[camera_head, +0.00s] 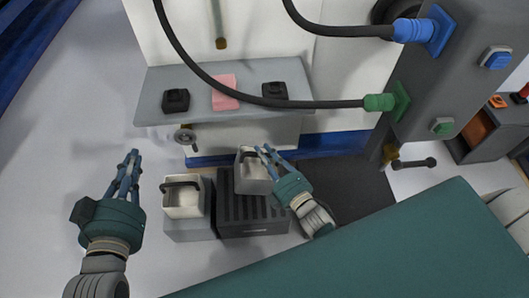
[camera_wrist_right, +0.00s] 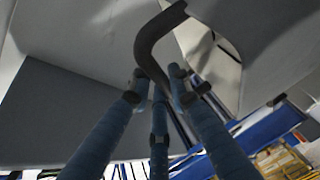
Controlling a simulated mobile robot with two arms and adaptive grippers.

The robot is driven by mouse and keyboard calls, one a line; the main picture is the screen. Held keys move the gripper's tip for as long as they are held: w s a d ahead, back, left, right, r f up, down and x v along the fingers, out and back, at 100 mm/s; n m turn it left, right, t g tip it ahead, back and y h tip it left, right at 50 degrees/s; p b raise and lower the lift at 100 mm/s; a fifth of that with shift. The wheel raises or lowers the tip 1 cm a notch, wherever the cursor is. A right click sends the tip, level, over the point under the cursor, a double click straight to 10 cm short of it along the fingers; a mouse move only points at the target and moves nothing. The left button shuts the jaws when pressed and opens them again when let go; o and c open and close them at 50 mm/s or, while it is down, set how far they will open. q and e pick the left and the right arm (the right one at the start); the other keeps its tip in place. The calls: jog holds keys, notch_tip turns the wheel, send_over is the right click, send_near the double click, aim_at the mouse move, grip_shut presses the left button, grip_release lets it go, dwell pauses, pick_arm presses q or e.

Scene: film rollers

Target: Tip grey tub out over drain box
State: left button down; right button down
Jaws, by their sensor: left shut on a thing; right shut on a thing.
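The grey tub (camera_head: 253,182) is above the far part of the dark slotted drain box (camera_head: 252,229), with its pale inside partly showing at the top. I cannot tell how far it is tilted or whether it touches the box. My right gripper (camera_head: 264,152) is shut on the tub's dark handle. In the right wrist view the fingers (camera_wrist_right: 158,85) close around this handle (camera_wrist_right: 150,40), close under the tub. My left gripper (camera_head: 131,160) hangs over the floor at the left, away from the tub, with fingers close together; no object shows between them.
A second pale tub (camera_head: 184,212) with a dark handle stands on a grey block left of the drain box. Behind is a grey shelf (camera_head: 205,98) with two black items and a pink cloth (camera_head: 225,93). A black hose (camera_head: 310,103) crosses above. A teal surface (camera_head: 420,245) fills the front right.

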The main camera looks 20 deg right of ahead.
jog(key=shift+r+n+p, duration=0.1)
jog(key=shift+n+p, duration=0.2)
jog(key=shift+p, duration=0.15)
jog(key=shift+n+g+p, duration=0.3)
jog(key=shift+p, duration=0.15)
jog(key=shift+r+n+p, duration=0.1)
jog(key=shift+n+p, duration=0.2)
jog(key=shift+p, duration=0.2)
pick_arm(q)
jog(key=s+a+f+g+y, duration=0.1)
jog(key=s+a+f+g, duration=0.2)
jog(key=s+f+g, duration=0.2)
jog(key=s+a+f+g+y, duration=0.2)
jog(key=s+f+g, duration=0.3)
jog(key=s+f, duration=0.4)
jog(key=shift+s+a+f+n+p, duration=0.3)
jog(key=shift+s+a+f+p, duration=0.1)
jog(key=shift+f, duration=0.2)
pick_arm(e)
jog(key=shift+n+g+h, duration=0.3)
jog(key=shift+g, duration=0.1)
